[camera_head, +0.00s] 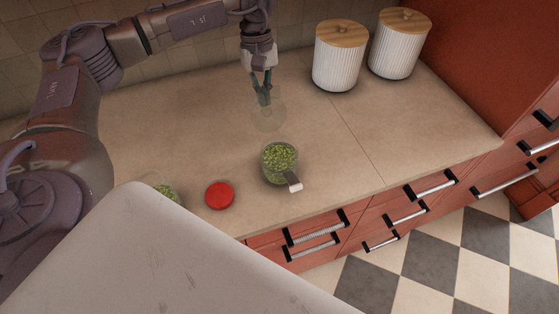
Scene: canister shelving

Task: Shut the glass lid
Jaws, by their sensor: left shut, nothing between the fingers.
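A glass jar (280,163) filled with green contents stands on the counter, with a metal clasp (293,182) on its front side. Its clear round glass lid (268,115) stands raised behind the jar, so the jar is open. My left gripper (264,97) points down at the lid, at its far side, and its fingers overlap the lid in the picture. Its fingers are together with nothing between them. I cannot tell whether they touch the lid. My right gripper is not in view.
A red round lid (220,195) lies left of the jar. Another glass container with green contents (166,192) is at the front left, partly hidden. Two white ribbed canisters (338,62) (396,48) with wooden tops stand at the back right. The counter between is clear.

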